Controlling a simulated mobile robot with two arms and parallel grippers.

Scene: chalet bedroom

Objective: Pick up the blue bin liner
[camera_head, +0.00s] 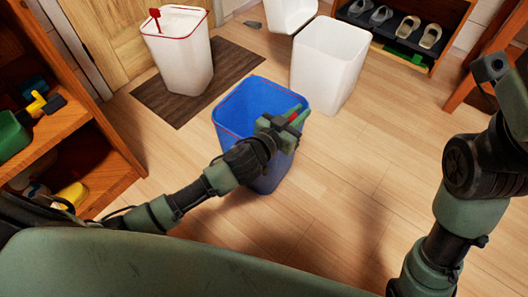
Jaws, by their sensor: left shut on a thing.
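The blue bin liner (236,108) stands upright on the wooden floor in the middle of the head view, shaped like an open-topped bin, with a red line along its rim. My left gripper (291,119) is shut on the liner at its right rim, where a bit of red shows by the fingers. The gripper and wrist cover part of the liner's right side. My right arm rises along the right edge of the view; its end (492,69) is partly cut off, and its finger state cannot be made out.
A white liner (183,52) with a red rim stands on the dark mat (226,66). A white bin (328,66) stands close behind the blue liner, with another white bin (291,11) beyond. A wooden shelf (95,150) is at left, a shoe rack (440,62) at back right. Floor at right is clear.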

